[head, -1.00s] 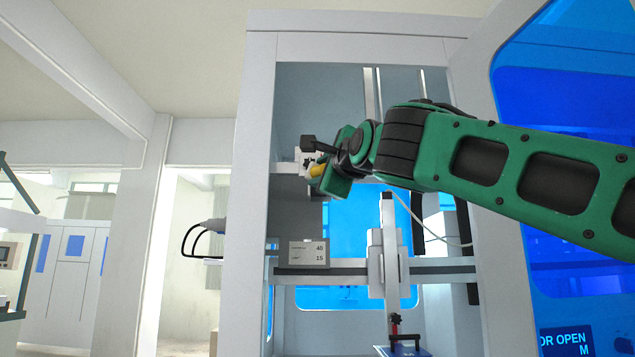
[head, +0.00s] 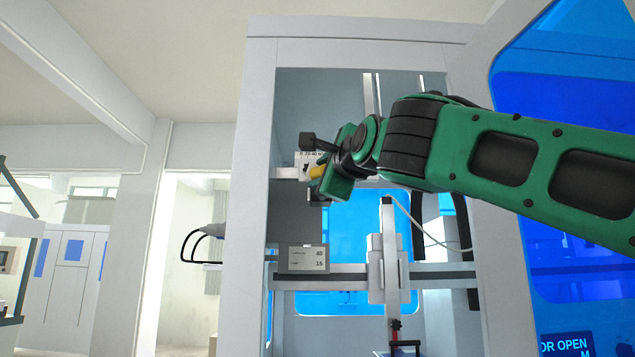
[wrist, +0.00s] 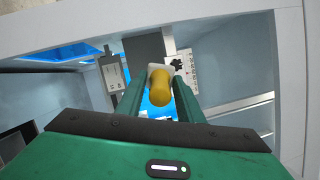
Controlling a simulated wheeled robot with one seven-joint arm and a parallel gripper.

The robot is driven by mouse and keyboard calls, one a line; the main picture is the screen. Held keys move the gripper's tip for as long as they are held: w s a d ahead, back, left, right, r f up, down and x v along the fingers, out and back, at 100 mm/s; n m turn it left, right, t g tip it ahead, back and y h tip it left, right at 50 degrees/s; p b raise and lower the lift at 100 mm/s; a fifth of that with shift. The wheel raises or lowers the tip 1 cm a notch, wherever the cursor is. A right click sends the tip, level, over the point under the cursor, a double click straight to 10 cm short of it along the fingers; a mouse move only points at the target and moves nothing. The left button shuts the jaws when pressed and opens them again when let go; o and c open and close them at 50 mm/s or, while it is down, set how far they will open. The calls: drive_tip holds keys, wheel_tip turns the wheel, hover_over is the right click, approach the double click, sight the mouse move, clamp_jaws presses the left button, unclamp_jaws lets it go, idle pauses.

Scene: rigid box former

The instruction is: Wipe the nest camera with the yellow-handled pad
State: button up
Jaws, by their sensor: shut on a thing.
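My gripper (head: 322,182) is inside the upper part of the machine's open bay, shut on the yellow handle (head: 316,172) of the pad. In the wrist view the yellow handle (wrist: 160,92) stands between the two green fingers, with the white pad (wrist: 154,69) at its far end. A white marked plate (wrist: 183,70) with a dark patch lies just right of the pad; it also shows beside my gripper in the head view (head: 309,157). I cannot tell whether the pad touches anything. I cannot make out the nest camera for certain.
The bay's left post (head: 249,200) and top beam (head: 350,50) frame my arm. Below are a small display (head: 308,260), a horizontal rail (head: 440,270) and a vertical slide (head: 387,230). A blue-windowed door (head: 560,90) stands at the right. A cable hangs under my arm.

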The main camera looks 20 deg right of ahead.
idle(0.3)
drive_tip(key=w+d, duration=0.2)
drive_tip(key=w, duration=0.5)
drive_tip(key=shift+w+d, duration=0.2)
drive_tip(key=shift+d, duration=0.05)
drive_tip(key=shift+w+d, duration=0.2)
drive_tip(key=shift+w, duration=0.35)
idle(0.9)
drive_tip(key=shift+s+d, duration=0.35)
drive_tip(key=shift+d, duration=0.6)
drive_tip(key=shift+s+d, duration=0.3)
drive_tip(key=shift+d, duration=0.6)
drive_tip(key=shift+w+a, duration=0.2)
drive_tip(key=shift+a, duration=0.45)
drive_tip(key=shift+w+a, duration=0.25)
drive_tip(key=shift+a, duration=0.35)
drive_tip(key=shift+w+a, duration=0.2)
drive_tip(key=shift+a, duration=0.45)
